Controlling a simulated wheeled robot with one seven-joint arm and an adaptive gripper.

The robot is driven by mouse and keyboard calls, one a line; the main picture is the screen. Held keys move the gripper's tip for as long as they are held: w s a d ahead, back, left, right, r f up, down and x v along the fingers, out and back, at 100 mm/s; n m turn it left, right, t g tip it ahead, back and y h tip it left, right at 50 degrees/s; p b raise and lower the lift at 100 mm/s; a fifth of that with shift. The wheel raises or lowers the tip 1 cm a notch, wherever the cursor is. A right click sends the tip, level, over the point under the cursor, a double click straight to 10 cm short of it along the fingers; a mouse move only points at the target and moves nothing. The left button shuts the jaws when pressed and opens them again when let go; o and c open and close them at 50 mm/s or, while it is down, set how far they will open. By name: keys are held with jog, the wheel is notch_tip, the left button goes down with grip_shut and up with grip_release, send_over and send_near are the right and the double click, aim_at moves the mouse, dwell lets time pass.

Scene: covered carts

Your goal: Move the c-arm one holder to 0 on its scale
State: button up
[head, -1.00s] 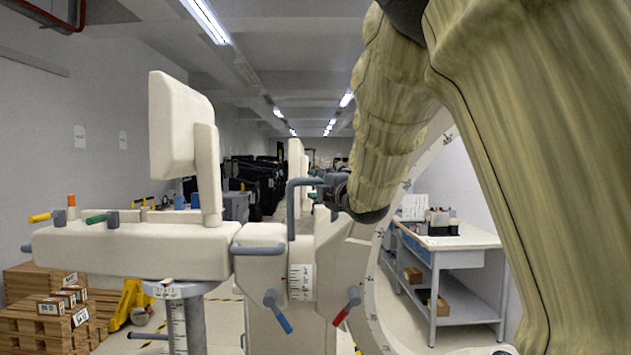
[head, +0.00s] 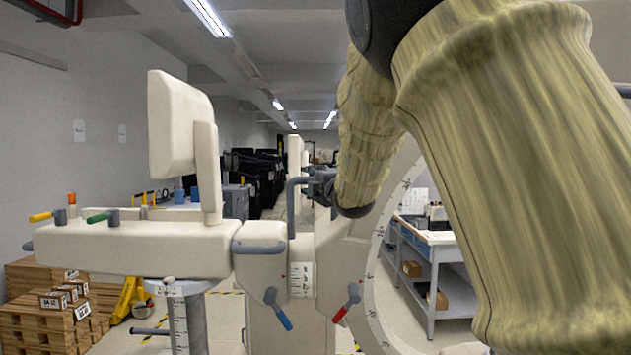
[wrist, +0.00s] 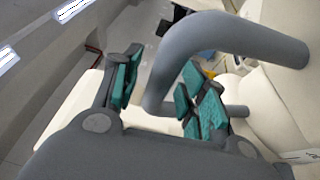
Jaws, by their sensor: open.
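The c-arm (head: 369,285) is a pale curved ring with tick marks, right of centre in the head view and partly hidden by my arm. Left of it is a cream holder block (head: 258,262) with a white scale strip (head: 301,280) and a small red pointer mark. The scale's numbers are too small to read. A grey bent handle (head: 292,205) rises from the block. My gripper (head: 318,184) is at the handle's top bend. In the wrist view, my gripper (wrist: 163,92) is open, its teal-padded fingers on either side of the grey handle (wrist: 222,35); contact is unclear.
A blue lever (head: 278,310) and a red lever (head: 347,303) hang below the holder. A cream horizontal arm (head: 130,248) with an upright panel (head: 180,125) extends left. Stacked boxes (head: 40,310) stand lower left, a grey workbench (head: 440,250) right.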

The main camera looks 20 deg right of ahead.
grip_shut()
jog(key=shift+w+r, duration=0.1)
jog(key=shift+r, duration=0.05)
